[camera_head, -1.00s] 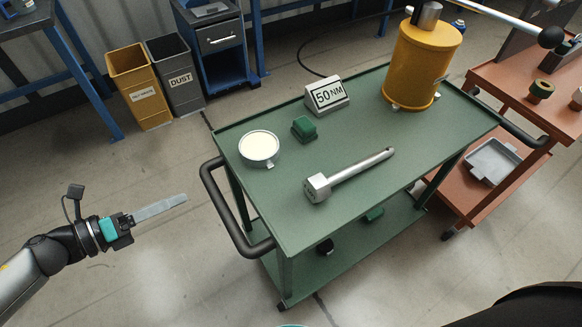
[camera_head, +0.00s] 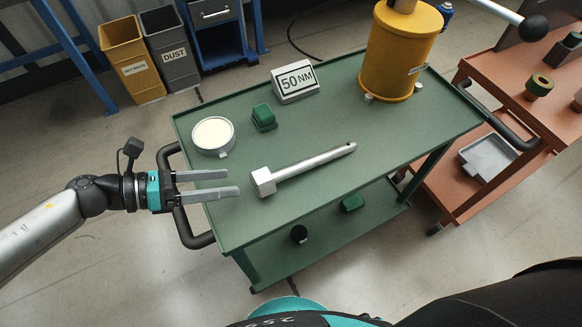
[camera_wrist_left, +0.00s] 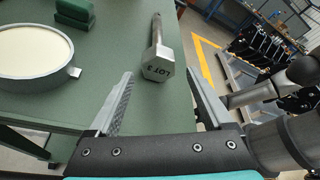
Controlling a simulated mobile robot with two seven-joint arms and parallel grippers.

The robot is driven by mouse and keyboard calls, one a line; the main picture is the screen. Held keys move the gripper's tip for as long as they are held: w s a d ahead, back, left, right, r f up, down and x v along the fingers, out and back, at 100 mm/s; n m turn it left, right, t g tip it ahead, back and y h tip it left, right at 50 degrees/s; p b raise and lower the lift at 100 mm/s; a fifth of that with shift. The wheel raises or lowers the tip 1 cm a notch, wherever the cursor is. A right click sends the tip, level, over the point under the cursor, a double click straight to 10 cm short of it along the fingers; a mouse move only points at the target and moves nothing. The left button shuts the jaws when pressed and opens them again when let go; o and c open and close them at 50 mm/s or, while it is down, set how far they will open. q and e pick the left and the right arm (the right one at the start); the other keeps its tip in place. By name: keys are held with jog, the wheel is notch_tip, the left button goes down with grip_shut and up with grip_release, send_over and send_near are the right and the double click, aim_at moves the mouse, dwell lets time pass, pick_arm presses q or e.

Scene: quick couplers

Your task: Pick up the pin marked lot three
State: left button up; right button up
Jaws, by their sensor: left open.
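The metal pin (camera_head: 310,167) lies on the green cart top (camera_head: 370,135), its square head towards my left gripper and its shaft pointing to the upper right. My right gripper does not show.
A round cream-filled dish (camera_head: 213,134), a green block (camera_head: 264,117), a "50 NM" sign (camera_head: 295,82) and a yellow cylinder (camera_head: 398,52) stand on the cart. The black cart handle (camera_head: 180,205) passes near my left gripper. An orange cart (camera_head: 470,75) stands at right.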

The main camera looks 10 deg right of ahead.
aim_at(252, 176)
pick_arm(q)
jog(key=x, duration=0.8)
jog(key=shift+w+d+f, duration=0.15)
jog(key=shift+w+d, duration=0.1)
jog(key=shift+d, duration=0.05)
grip_shut()
dwell(0.4)
jog(key=shift+r, duration=0.25)
